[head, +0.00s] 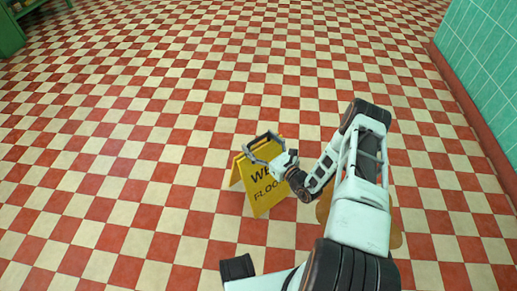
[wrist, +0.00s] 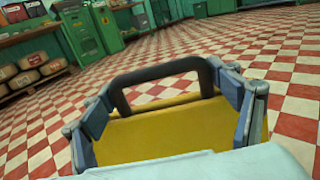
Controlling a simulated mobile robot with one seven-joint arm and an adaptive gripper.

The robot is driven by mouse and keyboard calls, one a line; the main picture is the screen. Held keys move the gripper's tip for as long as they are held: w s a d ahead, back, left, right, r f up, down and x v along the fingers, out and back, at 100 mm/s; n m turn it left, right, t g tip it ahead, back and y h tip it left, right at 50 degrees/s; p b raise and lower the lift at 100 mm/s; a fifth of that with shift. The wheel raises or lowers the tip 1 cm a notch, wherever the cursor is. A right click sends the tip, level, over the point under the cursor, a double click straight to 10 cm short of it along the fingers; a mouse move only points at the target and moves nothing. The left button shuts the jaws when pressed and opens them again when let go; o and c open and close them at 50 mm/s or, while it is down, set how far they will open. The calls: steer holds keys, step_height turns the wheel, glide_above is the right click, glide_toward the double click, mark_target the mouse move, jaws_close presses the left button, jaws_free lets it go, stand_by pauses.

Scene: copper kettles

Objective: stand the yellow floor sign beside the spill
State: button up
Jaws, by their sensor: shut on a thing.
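The yellow floor sign (head: 266,200) is upright below my gripper in the head view, its two panels spread apart and black lettering on the front one. My gripper (head: 264,146) is at the sign's top and shut on it. In the wrist view the sign's yellow panel (wrist: 165,130) and dark handle (wrist: 160,71) lie between the fingers. I cannot tell whether the sign's feet touch the floor. A brown-orange patch (head: 396,239) shows beside my arm, which hides most of it; I cannot tell whether it is the spill.
The red and cream checked floor (head: 130,120) is clear to the left and ahead. A green tiled wall (head: 485,60) runs along the right. A green cabinet (head: 9,35) stands at the far left.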

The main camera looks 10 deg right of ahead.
steer(key=shift+w+f+b, duration=0.15)
steer(key=shift+f+b, duration=0.4)
steer(key=shift+f, duration=1.1)
steer(key=o, duration=2.1)
steer(key=shift+f, duration=0.1)
steer(key=shift+s, duration=0.2)
steer(key=p, duration=0.3)
glide_toward(262, 150)
steer(key=shift+s+a, duration=0.1)
